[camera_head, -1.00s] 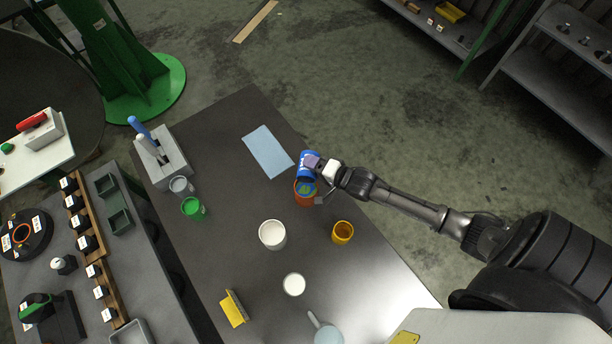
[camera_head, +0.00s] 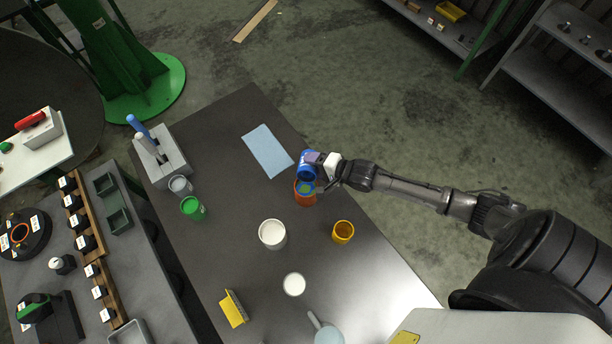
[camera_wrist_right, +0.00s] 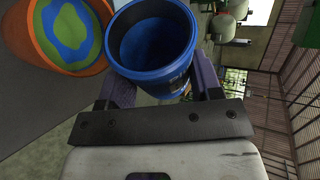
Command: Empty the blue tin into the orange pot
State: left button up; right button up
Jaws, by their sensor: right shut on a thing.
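My right gripper (camera_head: 318,160) is shut on the blue tin (camera_head: 304,173), above and just behind the orange pot. The tin is tilted, with its mouth toward the head camera. In the right wrist view the tin (camera_wrist_right: 152,40) sits between the fingers (camera_wrist_right: 158,92), and its inside is blue with no other colour showing. The orange pot (camera_head: 305,199) stands on the table, and green and blue patches show inside it. My left gripper is not in view.
A yellow pot (camera_head: 343,232), a white pot (camera_head: 272,234), a white-topped container (camera_head: 294,284) and a green tin (camera_head: 193,208) stand on the dark table (camera_head: 225,150). A pale blue sheet (camera_head: 268,151) lies behind. The table's right edge is close to the orange pot.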

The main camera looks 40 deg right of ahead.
jog(key=shift+d+f, duration=0.1)
jog(key=shift+r+m+g+y+p, duration=0.2)
jog(key=shift+m+g+y+p, duration=0.15)
jog(key=shift+m+p, duration=0.2)
jog(key=shift+w+g, duration=0.1)
jog(key=shift+g, duration=0.15)
jog(key=f+m+y+b, duration=0.1)
jog(key=b, duration=0.1)
jog(key=shift+d+f+g+b, duration=0.1)
jog(key=shift+g+b, duration=0.25)
jog(key=shift+g, duration=0.05)
jog(key=shift+r+m+y+b, duration=0.25)
jog(key=shift+m+b, duration=0.1)
jog(key=shift+b, duration=0.15)
jog(key=m+g+y+b, duration=0.1)
jog(key=b, duration=0.2)
jog(key=shift+r, duration=0.4)
jog(key=shift+r+m+g+y+b, duration=0.4)
jog(key=shift+r+m+y+b, duration=0.15)
jog(key=shift+m+b, duration=0.2)
jog(key=shift+f+m+g+y+b, duration=0.35)
jog(key=shift+f+y+b, duration=0.1)
jog(key=shift+b, duration=0.2)
jog(key=shift+f+m+y, duration=0.3)
jog(key=shift+m+y, duration=0.2)
jog(key=shift+m, duration=0.2)
jog(key=shift+a+r+m+g+y+p, duration=0.25)
jog(key=shift+r+m+g+y+p, duration=0.15)
jog(key=shift+r+m+y, duration=0.1)
jog(key=shift+s, duration=0.2)
